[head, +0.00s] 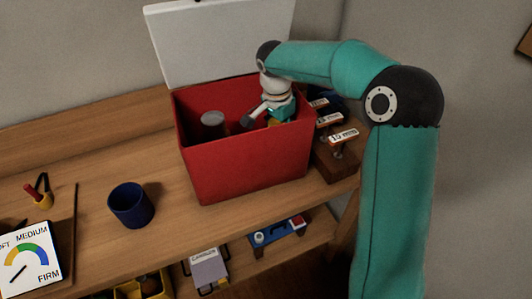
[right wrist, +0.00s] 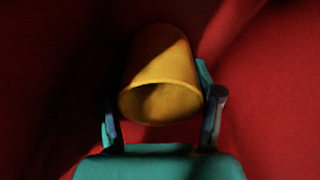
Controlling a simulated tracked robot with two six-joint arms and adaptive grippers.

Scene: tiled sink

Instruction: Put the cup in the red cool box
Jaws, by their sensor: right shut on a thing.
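The red cool box (head: 245,168) stands on the wooden bench with its white lid (head: 218,45) up. My right arm reaches in over its rim. My right gripper (right wrist: 160,104) is down inside the red walls, shut on a yellow cup (right wrist: 160,88), with a finger on either side of it. The cup lies between the fingers with its open mouth towards the wrist camera. In the head view only a small yellow patch of the cup (head: 273,122) shows by the gripper. Whether it touches the floor of the box cannot be seen. My left gripper is not in view.
A grey round-topped object (head: 212,119) is inside the box at the left. A dark blue cup (head: 131,205) stands on the bench left of the box. Labelled blocks (head: 342,137) stand close to the right. A firmness gauge (head: 30,262) is at the far left.

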